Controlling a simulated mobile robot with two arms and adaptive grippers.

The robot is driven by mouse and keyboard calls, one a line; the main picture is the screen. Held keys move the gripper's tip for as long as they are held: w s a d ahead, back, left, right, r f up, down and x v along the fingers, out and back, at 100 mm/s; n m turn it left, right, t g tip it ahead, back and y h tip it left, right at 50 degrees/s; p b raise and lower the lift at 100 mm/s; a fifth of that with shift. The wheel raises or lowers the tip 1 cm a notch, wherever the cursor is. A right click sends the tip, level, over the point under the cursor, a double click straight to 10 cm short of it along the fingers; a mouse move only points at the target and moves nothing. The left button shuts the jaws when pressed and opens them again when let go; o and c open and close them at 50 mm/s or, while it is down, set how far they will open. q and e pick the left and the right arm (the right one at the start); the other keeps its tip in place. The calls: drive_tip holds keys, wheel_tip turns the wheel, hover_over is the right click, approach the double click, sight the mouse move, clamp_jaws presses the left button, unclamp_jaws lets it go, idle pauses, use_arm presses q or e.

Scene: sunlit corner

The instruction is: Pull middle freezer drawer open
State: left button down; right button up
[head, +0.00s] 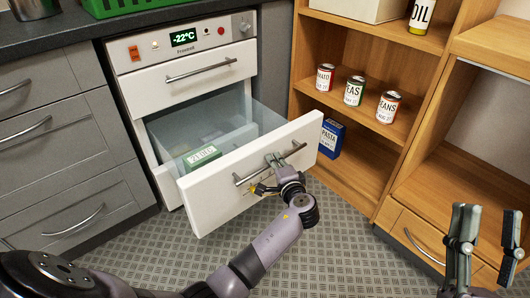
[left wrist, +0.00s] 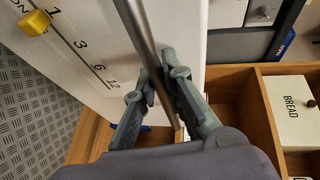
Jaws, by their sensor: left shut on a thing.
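The white freezer (head: 185,40) has a display reading -22°C. Its top drawer (head: 190,85) is shut. The drawer below it, the middle drawer (head: 225,195), stands well out, showing clear side walls and a green box (head: 202,156) inside. My left gripper (head: 280,161) is shut on the metal bar handle (head: 245,179) of this drawer, right of the handle's middle. The left wrist view shows its fingers (left wrist: 160,75) closed around the bar (left wrist: 139,28). My right gripper (head: 489,225) is open and empty at the lower right. What lies under the open drawer is mostly hidden.
Grey cabinets (head: 50,130) flank the freezer on the left. A wooden shelf (head: 350,85) with several cans and a blue pasta box (head: 331,139) stands close on the right. A green crate (head: 125,5) sits on the counter. The metal floor (head: 320,240) ahead is clear.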

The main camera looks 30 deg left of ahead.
use_arm(q)
drive_tip(key=shift+s+d+f, duration=0.1)
drive_tip(key=shift+s+d, duration=0.15)
drive_tip(key=shift+d, duration=0.35)
drive_tip(key=shift+s+d+f, duration=0.1)
drive_tip(key=shift+s+d, duration=0.15)
drive_tip(key=shift+d, duration=0.3)
use_arm(e)
drive_tip(key=shift+w+a+f+g, duration=0.15)
drive_tip(key=shift+w+f+g, duration=0.25)
drive_tip(key=shift+w+f, duration=0.15)
use_arm(q)
drive_tip(key=c, duration=2)
unclamp_jaws()
drive_tip(key=shift+d, duration=0.1)
drive_tip(key=shift+c, duration=0.2)
drive_tip(key=shift+o, duration=0.6)
drive_tip(key=shift+r, duration=0.1)
use_arm(e)
drive_tip(key=shift+s, duration=0.1)
use_arm(q)
drive_tip(key=v, duration=0.7)
drive_tip(key=shift+s+d, duration=0.15)
drive_tip(key=shift+s, duration=0.05)
